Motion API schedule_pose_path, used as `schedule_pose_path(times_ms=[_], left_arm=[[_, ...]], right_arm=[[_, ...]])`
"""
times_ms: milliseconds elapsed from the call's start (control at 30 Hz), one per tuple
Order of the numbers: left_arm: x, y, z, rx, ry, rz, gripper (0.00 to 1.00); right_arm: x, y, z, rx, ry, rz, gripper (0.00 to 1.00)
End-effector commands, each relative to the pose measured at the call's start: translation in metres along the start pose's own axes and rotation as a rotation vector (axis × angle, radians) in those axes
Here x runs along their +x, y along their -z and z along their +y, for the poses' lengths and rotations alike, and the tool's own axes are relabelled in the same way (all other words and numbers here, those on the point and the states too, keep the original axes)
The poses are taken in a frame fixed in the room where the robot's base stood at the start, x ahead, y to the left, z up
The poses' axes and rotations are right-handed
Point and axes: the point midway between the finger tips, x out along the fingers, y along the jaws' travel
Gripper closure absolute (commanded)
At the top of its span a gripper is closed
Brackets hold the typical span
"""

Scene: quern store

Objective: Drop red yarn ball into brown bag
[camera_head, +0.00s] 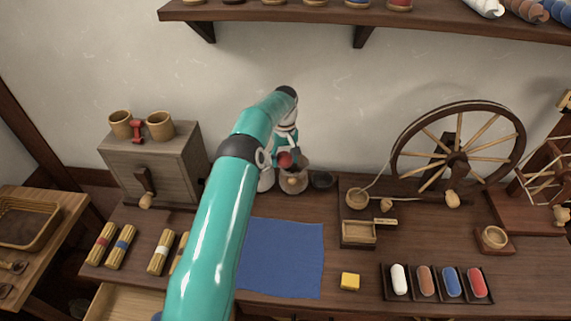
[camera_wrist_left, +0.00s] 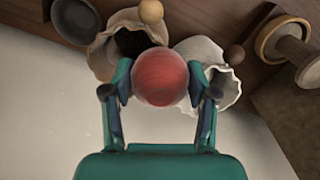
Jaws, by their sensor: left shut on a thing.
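The red yarn ball (camera_head: 285,159) is held in my left gripper (camera_head: 279,158), above the back of the table near the wall. In the left wrist view the red yarn ball (camera_wrist_left: 160,78) sits between the two fingers, both touching its sides. The brown bag (camera_head: 293,183) stands open just below the ball in the head view. In the wrist view the brown bag (camera_wrist_left: 104,58) shows its dark mouth to the left of the ball, and the ball overlaps its right edge. My right gripper is out of view.
A white bag (camera_wrist_left: 224,84) stands beside the brown one. A dark bowl (camera_head: 321,180) lies on the brown bag's other side. A spinning wheel (camera_head: 457,160) stands to the right, a grey cabinet (camera_head: 150,165) to the left. A blue cloth (camera_head: 282,258) lies in front.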

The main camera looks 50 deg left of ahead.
Motion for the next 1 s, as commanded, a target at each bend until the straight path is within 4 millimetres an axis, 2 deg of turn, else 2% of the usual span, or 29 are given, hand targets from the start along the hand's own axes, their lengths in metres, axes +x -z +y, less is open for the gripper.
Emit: schedule_pose_path(times_ms=[200,967,1000], left_arm=[[0.026,0.000,-0.002,-0.001,0.002,-0.003,0.76],[0.040,0.000,-0.002,0.000,0.002,-0.002,0.76],[0.040,0.000,-0.002,0.000,0.002,-0.003,0.39]], right_arm=[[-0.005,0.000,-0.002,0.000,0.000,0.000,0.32],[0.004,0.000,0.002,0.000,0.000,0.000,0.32],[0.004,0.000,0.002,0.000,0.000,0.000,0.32]])
